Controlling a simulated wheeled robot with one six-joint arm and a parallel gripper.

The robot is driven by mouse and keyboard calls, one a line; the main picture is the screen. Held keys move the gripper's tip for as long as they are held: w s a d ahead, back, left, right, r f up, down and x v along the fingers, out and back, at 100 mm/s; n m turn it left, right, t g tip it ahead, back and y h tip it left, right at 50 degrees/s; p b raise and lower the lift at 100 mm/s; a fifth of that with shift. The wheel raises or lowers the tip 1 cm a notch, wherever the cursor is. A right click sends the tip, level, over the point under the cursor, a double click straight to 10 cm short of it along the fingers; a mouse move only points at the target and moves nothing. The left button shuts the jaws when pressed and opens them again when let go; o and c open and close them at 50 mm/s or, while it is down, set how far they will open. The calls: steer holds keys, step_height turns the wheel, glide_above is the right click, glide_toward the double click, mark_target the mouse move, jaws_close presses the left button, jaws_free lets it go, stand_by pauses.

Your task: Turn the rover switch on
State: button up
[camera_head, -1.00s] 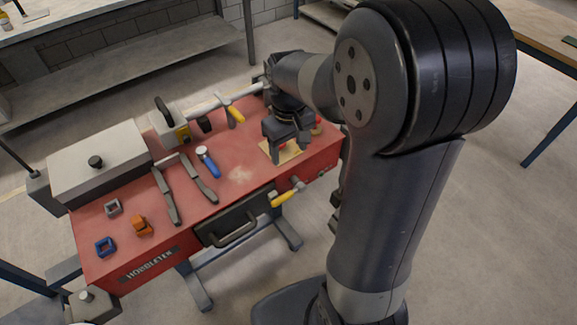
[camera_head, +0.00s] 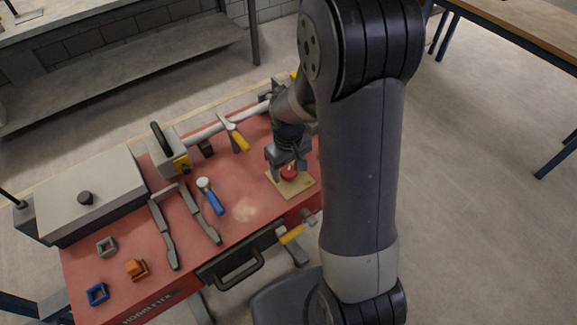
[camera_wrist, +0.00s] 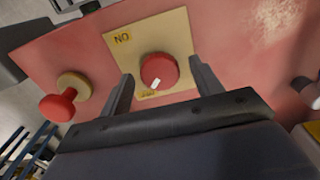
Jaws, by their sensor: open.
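The rover switch is a round red knob (camera_head: 289,173) on a tan square plate (camera_head: 303,184) at the right end of the red bench. In the wrist view, the knob (camera_wrist: 159,71) has a white pointer mark at its lower edge. The plate (camera_wrist: 178,28) has a yellow label reading ON upside down at upper left. Another yellow label below the knob is partly hidden. My gripper (camera_head: 286,163) is over the plate. In the wrist view, my gripper (camera_wrist: 164,80) is open, with one finger on each side of the knob and visible gaps between.
A second red knob on a tan round base (camera_wrist: 72,86) is left of the plate in the wrist view. The red bench (camera_head: 255,180) also carries a yellow-handled lever (camera_head: 238,139), a blue-handled tool (camera_head: 211,197), a grey box (camera_head: 90,185) and small blocks. A yellow handle (camera_head: 291,234) sticks out in front.

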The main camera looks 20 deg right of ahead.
steer(key=shift+c, duration=0.5)
steer(key=c, duration=0.9)
steer(key=shift+o, duration=0.2)
steer(key=shift+m, duration=0.3)
steer(key=m+b, duration=0.1)
steer(key=m, duration=0.2)
steer(key=shift+f+m, duration=0.1)
steer(key=shift+m, duration=0.2)
steer(key=m+b, duration=0.1)
steer(key=m, duration=0.3)
steer(key=shift+m, duration=0.3)
steer(key=m+b, duration=0.1)
steer(key=m, duration=0.3)
steer(key=shift+m, duration=0.3)
steer(key=shift+m+b, duration=0.35)
steer(key=shift+m, duration=1.85)
